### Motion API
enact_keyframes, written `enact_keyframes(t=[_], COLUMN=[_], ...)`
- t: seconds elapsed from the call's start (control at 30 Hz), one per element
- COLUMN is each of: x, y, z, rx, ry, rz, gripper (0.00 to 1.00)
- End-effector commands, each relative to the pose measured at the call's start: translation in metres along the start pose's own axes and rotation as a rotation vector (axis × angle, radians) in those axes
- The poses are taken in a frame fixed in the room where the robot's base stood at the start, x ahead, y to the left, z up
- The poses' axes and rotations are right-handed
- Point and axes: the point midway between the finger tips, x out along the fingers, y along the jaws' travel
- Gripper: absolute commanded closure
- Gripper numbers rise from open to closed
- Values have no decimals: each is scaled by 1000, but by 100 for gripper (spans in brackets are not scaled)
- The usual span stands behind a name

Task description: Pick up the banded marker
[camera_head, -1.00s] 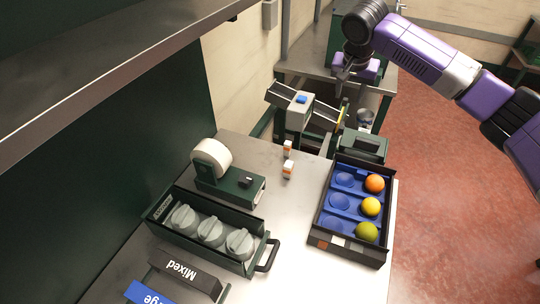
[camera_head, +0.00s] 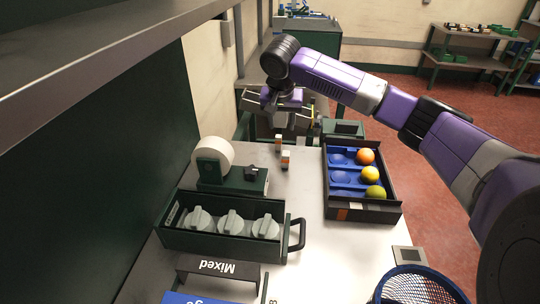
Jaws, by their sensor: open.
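Two small orange-and-white banded pieces stand upright on the pale table. The nearer banded piece (camera_head: 286,160) and the farther banded piece (camera_head: 278,142) are close together, between the tape dispenser and the fruit tray. I cannot tell which of them is the banded marker. My gripper (camera_head: 281,121) is open and hangs beyond and above them, in front of the grey sorting device. It appears apart from both pieces, and its fingertips are hard to make out.
A blue-lined tray (camera_head: 361,213) holds three fruits at right. A tape dispenser (camera_head: 225,172) and a dark box (camera_head: 190,241) of grey-knobbed parts stand at left. A Mixed sign (camera_head: 217,267) and a blue mesh basket (camera_head: 417,287) are in front. The table's middle is clear.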

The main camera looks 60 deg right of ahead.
Motion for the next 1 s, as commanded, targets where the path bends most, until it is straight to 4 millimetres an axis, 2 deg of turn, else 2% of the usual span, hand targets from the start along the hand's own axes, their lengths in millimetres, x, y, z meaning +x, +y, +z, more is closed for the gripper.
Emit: enact_keyframes(t=[0.03,0.47,0.77,1.0], x=[7,42,82,88], y=[0,-1,-4,-4], z=[3,4,5,5], rx=[0,0,0,0], ry=[0,0,0,1], rz=[0,3,2,-1], gripper=[55,55,55,55])
